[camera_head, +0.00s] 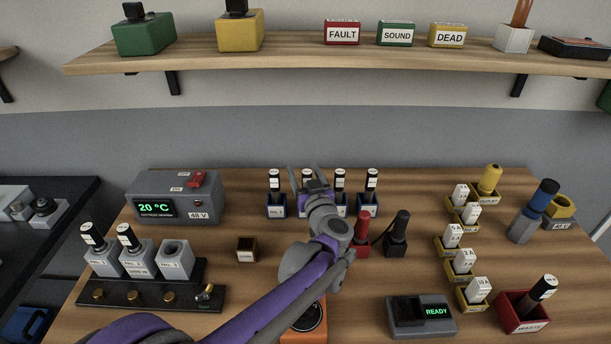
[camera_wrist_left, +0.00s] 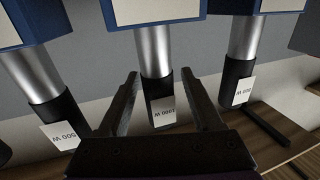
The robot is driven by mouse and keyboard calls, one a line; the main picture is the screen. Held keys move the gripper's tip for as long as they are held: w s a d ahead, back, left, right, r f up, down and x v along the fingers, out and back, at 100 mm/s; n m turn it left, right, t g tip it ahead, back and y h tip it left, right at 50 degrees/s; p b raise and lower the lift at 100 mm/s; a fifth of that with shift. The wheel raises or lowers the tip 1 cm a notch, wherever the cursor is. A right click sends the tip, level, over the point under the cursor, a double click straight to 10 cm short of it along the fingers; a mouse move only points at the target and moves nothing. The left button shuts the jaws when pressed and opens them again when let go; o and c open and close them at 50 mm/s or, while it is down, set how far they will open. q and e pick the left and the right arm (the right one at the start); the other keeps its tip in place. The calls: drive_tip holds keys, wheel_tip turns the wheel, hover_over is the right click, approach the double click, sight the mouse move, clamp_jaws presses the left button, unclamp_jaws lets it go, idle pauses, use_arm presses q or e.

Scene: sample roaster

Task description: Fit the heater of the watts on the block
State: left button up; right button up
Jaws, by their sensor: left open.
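Several heaters with black caps and white wattage labels stand in blue holders at the back of the table, among them the leftmost (camera_head: 275,182) and the rightmost (camera_head: 372,181). My left gripper (camera_head: 308,172) is open at the second heater from the left. In the left wrist view, upside down, its fingers (camera_wrist_left: 161,76) stand either side of a heater (camera_wrist_left: 162,110) whose label seems to read 1000 W. Neighbours there are a 500 W heater (camera_wrist_left: 60,125) and one with an unclear label (camera_wrist_left: 238,85). At left, a grey block (camera_head: 174,260) has an empty socket; two other blocks (camera_head: 137,260) (camera_head: 103,262) hold heaters.
A 20 °C control box (camera_head: 178,197) stands behind the blocks. Red (camera_head: 362,235) and black (camera_head: 397,238) probes stand right of my arm. A READY meter (camera_head: 422,318), yellow bins (camera_head: 453,248) and a red waste bin (camera_head: 522,315) fill the right. A small brown box (camera_head: 246,250) stands mid-table.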

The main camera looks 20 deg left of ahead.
use_arm(q)
clamp_jaws()
drive_tip(key=shift+c, duration=1.6)
unclamp_jaws()
drive_tip(key=o, duration=0.6)
drive_tip(key=shift+c, duration=0.2)
